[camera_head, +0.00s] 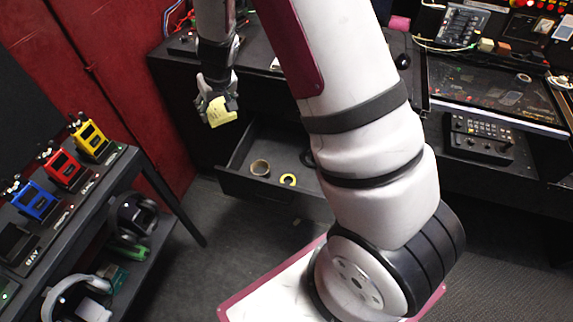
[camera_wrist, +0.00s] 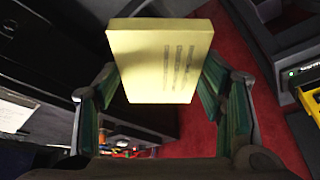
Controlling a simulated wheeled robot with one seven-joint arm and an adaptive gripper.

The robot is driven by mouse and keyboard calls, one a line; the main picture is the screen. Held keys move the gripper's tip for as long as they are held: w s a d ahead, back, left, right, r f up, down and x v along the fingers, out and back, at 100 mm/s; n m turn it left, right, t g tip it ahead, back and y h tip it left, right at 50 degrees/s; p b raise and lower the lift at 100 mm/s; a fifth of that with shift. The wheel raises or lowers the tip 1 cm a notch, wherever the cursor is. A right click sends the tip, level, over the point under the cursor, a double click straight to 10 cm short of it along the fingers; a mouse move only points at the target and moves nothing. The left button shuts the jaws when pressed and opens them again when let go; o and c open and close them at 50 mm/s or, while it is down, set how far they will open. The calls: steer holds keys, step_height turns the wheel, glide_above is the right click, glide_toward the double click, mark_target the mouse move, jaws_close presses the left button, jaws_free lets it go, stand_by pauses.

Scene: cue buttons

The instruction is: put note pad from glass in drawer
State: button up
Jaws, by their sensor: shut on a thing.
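The note pad (camera_wrist: 160,62) is a pale yellow block with lines of dark writing, upright between my fingers in the wrist view. In the head view the note pad (camera_head: 221,112) hangs below my gripper (camera_head: 217,98). My gripper (camera_wrist: 165,95) is shut on it, one finger on each side. The open drawer (camera_head: 262,192) of the dark desk is below and to the right of my gripper in the head view.
A dark shelf unit at the left holds yellow (camera_head: 91,139), red (camera_head: 63,170) and blue (camera_head: 35,202) devices, with headphones below. A control panel (camera_head: 478,138) sits on the desk at the right. My arm covers the drawer's right part. Grey floor is clear in front of the drawer.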

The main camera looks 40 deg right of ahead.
steer(key=w+d+f+b, duration=0.2)
steer(key=d+f+b, duration=0.5)
steer(key=f+b, duration=0.55)
steer(key=w+d+f+b, duration=0.2)
steer(key=d+f+b, duration=0.4)
steer(key=f+b, duration=0.65)
steer(key=s+d+f+m+h+b, duration=0.1)
steer(key=s+d+f+b, duration=0.2)
steer(key=d+f+b, duration=0.45)
steer(key=s+d+f+b, duration=0.3)
steer(key=f+b, duration=0.2)
steer(key=b, duration=0.6)
glide_toward(274, 148)
step_height(274, 148, down, 3)
steer(key=shift+s+f, duration=0.2)
steer(key=shift+f, duration=0.05)
steer(key=w+f, duration=0.2)
steer(key=w, duration=0.1)
steer(key=shift+d+f+b, duration=0.15)
steer(key=shift+b, duration=0.2)
steer(key=shift+s, duration=0.1)
steer(key=shift+f, duration=0.1)
steer(key=o, duration=1.3)
